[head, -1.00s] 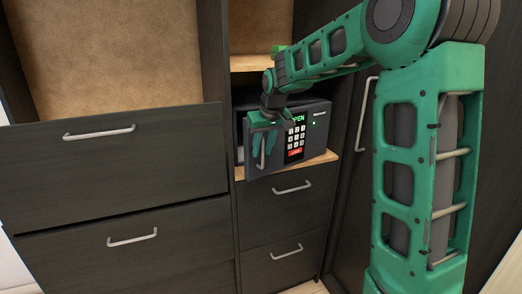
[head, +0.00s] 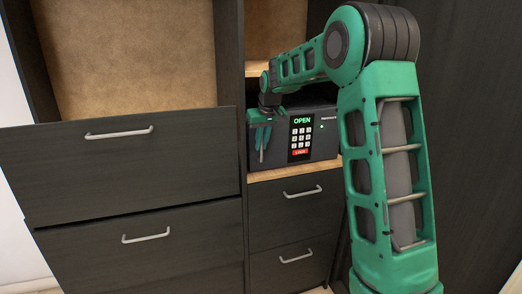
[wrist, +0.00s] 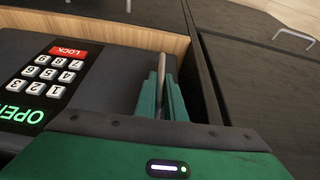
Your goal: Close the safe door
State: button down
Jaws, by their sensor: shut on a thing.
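The dark grey safe stands in a cabinet niche in the head view. Its door (head: 325,146) looks flush or nearly flush with the front; any narrow gap cannot be seen. The keypad (head: 301,137) display reads OPEN in green, with a red LOCK key below. My gripper (head: 261,140) is at the left part of the door, shut on the upright metal door handle (head: 262,155). In the wrist view my gripper (wrist: 161,95) has its green fingers on both sides of the handle (wrist: 161,70), and the door face (wrist: 105,75) lies beside them.
The safe sits on a light wooden shelf (head: 295,170). Dark drawers with metal handles are below it (head: 290,215) and to the left (head: 120,165). A dark panel stands close to the left of my gripper. My arm covers the area right of the safe.

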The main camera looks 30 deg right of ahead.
jog(key=shift+w+r, duration=0.15)
jog(key=shift+w, duration=0.15)
jog(key=c, duration=1.8)
grip_release()
jog(key=shift+w, duration=0.1)
jog(key=shift+c, duration=0.2)
jog(key=v, duration=1)
jog(key=shift+s+r, duration=0.15)
jog(key=shift+s, duration=0.1)
